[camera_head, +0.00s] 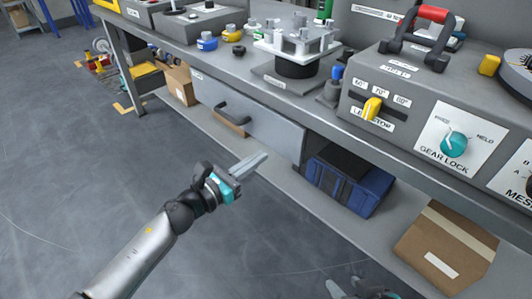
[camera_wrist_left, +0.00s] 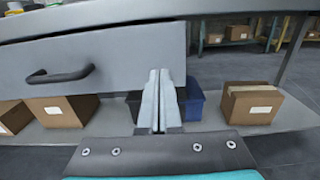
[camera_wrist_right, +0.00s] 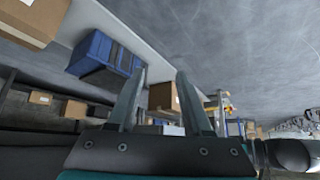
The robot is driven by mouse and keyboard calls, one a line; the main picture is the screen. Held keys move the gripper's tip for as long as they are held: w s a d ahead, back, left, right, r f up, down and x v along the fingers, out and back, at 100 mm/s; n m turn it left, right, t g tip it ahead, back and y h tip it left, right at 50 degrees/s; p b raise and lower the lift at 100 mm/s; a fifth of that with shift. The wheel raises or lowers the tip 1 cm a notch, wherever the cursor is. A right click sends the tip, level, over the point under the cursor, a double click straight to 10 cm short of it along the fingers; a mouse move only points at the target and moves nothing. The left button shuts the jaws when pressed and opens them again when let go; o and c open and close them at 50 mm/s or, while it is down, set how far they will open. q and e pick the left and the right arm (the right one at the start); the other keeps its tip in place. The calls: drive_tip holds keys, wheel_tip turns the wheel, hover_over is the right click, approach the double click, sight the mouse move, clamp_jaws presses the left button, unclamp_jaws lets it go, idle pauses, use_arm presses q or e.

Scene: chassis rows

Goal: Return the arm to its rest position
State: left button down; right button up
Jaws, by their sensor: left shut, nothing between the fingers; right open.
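My left gripper (camera_head: 250,166) is shut and empty in front of the workbench's grey drawer (camera_head: 240,118), over the floor side. In the left wrist view its two fingers (camera_wrist_left: 160,100) are pressed together, with the drawer and its dark handle (camera_wrist_left: 60,75) behind them to the left. My right gripper (camera_head: 350,288) shows only in part at the bottom edge of the head view. In the right wrist view its fingers (camera_wrist_right: 160,95) are spread apart with nothing between them.
The workbench carries a lever box (camera_head: 374,108), a gear lock panel (camera_head: 455,143) and a fixture with a white top (camera_head: 296,42). A blue crate (camera_head: 345,185) and a cardboard box (camera_head: 445,250) sit on the lower shelf. The floor (camera_head: 80,190) at left is clear.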

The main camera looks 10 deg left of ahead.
use_arm(q)
drive_tip(key=v, duration=0.6)
drive_tip(key=shift+s+a, duration=0.15)
drive_tip(key=shift+s, duration=0.05)
use_arm(e)
drive_tip(key=shift+s+d+r+g+h, duration=0.2)
drive_tip(key=shift+s+d+g+h, duration=0.25)
drive_tip(key=shift+s+d, duration=0.3)
